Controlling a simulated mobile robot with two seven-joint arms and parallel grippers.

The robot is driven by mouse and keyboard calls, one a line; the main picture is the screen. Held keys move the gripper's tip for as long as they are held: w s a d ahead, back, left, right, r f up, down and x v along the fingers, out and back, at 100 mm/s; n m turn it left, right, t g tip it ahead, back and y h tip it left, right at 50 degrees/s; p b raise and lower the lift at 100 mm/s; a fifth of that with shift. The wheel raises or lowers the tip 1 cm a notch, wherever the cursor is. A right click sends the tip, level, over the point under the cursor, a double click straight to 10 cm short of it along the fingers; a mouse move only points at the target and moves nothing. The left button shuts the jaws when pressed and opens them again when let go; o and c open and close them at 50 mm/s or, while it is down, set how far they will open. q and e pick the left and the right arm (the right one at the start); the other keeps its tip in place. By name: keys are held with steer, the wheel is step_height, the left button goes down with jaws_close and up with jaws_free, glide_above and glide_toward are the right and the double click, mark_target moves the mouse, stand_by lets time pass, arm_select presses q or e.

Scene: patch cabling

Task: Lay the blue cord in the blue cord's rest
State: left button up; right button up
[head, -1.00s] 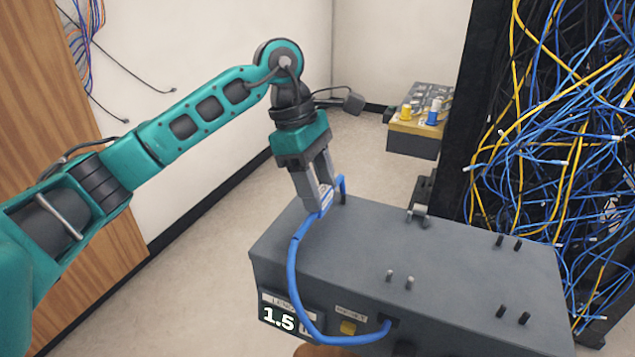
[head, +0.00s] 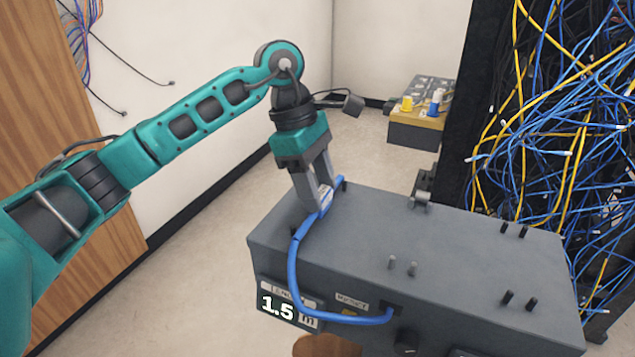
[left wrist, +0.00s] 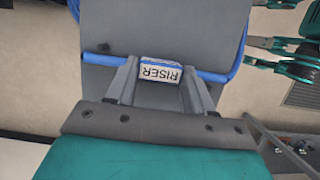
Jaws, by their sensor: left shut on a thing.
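The blue cord (head: 293,275) runs from a socket in the front of the grey box (head: 460,240) up to my left gripper (head: 322,205). The gripper is shut on the cord at its white label, which reads RISER in the left wrist view (left wrist: 160,72). It holds the cord low at the left end of the box top, close to a dark peg (head: 344,185) at the back and another (head: 293,231) at the front. Whether the cord touches the top is unclear. I cannot tell for sure which pegs form the blue cord's rest. My right gripper is not in view.
Other peg pairs stand on the box: light ones (head: 403,265) mid-top, dark ones (head: 514,230) and (head: 519,301) at the right. A front display (head: 288,306) reads 1.5. A cable-filled rack (head: 560,130) is at the right. The middle of the top is clear.

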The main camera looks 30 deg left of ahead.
arm_select(q)
steer(key=shift+f, duration=0.2)
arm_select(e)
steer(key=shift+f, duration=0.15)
arm_select(q)
steer(key=o, duration=1.5)
steer(key=shift+c, duration=0.2)
steer(key=shift+v, duration=0.85)
steer(key=p+v, duration=0.1)
steer(key=v, duration=1)
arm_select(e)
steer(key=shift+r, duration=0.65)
